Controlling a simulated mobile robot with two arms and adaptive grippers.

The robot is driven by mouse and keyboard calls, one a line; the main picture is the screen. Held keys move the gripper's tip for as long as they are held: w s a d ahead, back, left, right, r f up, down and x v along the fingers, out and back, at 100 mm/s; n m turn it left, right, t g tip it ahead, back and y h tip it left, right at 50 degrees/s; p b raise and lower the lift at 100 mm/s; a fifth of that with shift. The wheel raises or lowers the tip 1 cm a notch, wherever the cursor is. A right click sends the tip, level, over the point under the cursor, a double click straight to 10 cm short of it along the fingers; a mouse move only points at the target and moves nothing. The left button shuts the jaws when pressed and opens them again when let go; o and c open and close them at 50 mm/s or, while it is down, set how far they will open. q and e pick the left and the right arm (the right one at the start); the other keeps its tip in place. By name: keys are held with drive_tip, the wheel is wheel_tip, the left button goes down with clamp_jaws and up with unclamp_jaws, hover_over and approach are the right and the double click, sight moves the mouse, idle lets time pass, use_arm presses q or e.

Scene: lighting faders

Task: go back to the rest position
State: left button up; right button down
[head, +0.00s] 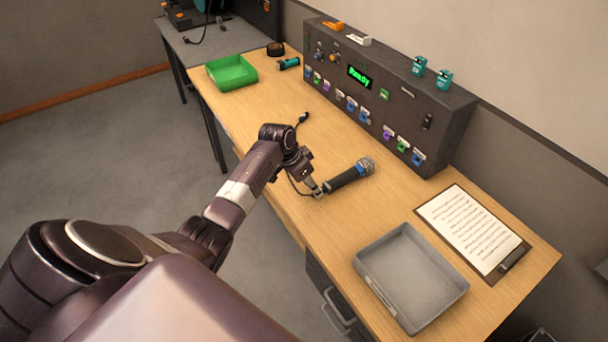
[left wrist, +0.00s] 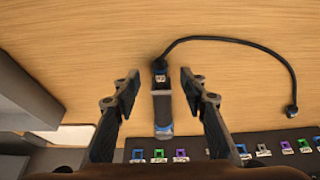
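My left gripper (head: 318,190) is over the wooden table, close to the cable end of a black microphone with a blue ring (head: 345,179). In the left wrist view the gripper (left wrist: 159,76) is open, one finger on each side of the microphone (left wrist: 162,108), with gaps showing on both sides. The microphone lies on the table. Its black cable (left wrist: 225,39) curves away to a plug. My right gripper is in neither view.
A dark console (head: 395,100) with a green "Ready" display and several coloured faders stands along the wall. A grey tray (head: 378,291) and a clipboard (head: 470,229) are at the near right. A green tray (head: 231,85) is at the far left. Table (head: 270,125) between is mostly clear.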

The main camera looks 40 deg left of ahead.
use_arm(q)
drive_tip(key=v, duration=0.9)
drive_tip(key=s+d+f+y, duration=0.1)
drive_tip(key=s+d+f, duration=0.35)
drive_tip(key=s, duration=0.25)
drive_tip(key=s+d+f, duration=0.4)
drive_tip(key=s+d, duration=0.2)
drive_tip(key=s, duration=0.1)
drive_tip(key=s+d+r+n, duration=0.15)
drive_tip(key=s+d, duration=0.25)
drive_tip(key=s, duration=0.4)
drive_tip(key=s+d+r+n, duration=0.1)
drive_tip(key=s+d+r, duration=0.25)
drive_tip(key=s, duration=0.55)
wheel_tip(320, 180, down, 30)
drive_tip(key=s+g+b, duration=0.1)
drive_tip(key=g+b, duration=0.1)
drive_tip(key=b, duration=0.2)
drive_tip(key=s+a+f+g+b, duration=0.1)
drive_tip(key=s+a+f+b, duration=0.1)
drive_tip(key=s+f, duration=1.5)
wheel_tip(320, 180, down, 3)
drive_tip(key=shift+s+a+r+y, duration=0.1)
drive_tip(key=shift+s+a+y, duration=0.2)
drive_tip(key=shift+a+y, duration=0.1)
